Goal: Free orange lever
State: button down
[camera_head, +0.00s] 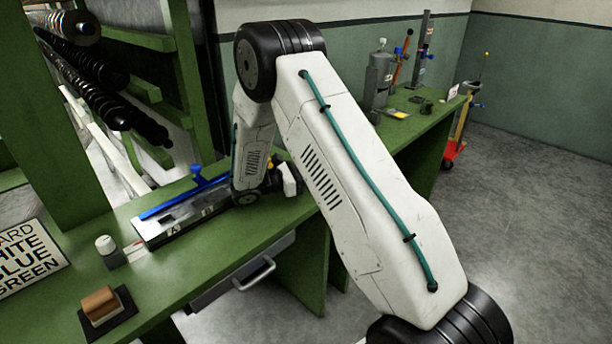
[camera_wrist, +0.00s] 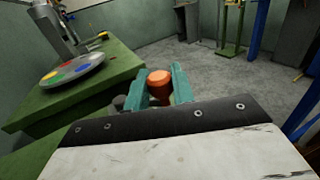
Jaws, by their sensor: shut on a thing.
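In the wrist view, the two teal fingers of my gripper (camera_wrist: 158,88) are closed around a round orange piece (camera_wrist: 159,79). It looks like the end of the orange lever, but its lower part is hidden. A dark knob shows just left of the fingers. In the head view my white arm reaches down to the green bench, and my fingers and the orange piece are hidden behind it. A metal box (camera_head: 186,222) with a blue lever (camera_head: 190,194) lies beside my wrist on the bench.
The green bench (camera_head: 200,270) holds a small white-capped jar (camera_head: 106,245) and a brown block on a dark pad (camera_head: 101,303). A round plate with coloured patches (camera_wrist: 72,69) shows in the wrist view. Black spools (camera_head: 95,85) hang at the left.

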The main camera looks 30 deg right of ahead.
jog(key=c, duration=1.2)
grip_release()
jog(key=shift+r, duration=0.3)
notch_tip(320, 180, up, 3)
jog(key=shift+f, duration=0.15)
jog(key=s+a+r, duration=0.1)
jog(key=s+a, duration=0.1)
jog(key=s, duration=0.5)
jog(key=s+a, duration=0.2)
jog(key=s, duration=0.6)
jog(key=shift+s+a+r, duration=0.15)
jog(key=shift+a+r, duration=0.1)
jog(key=shift+r, duration=0.1)
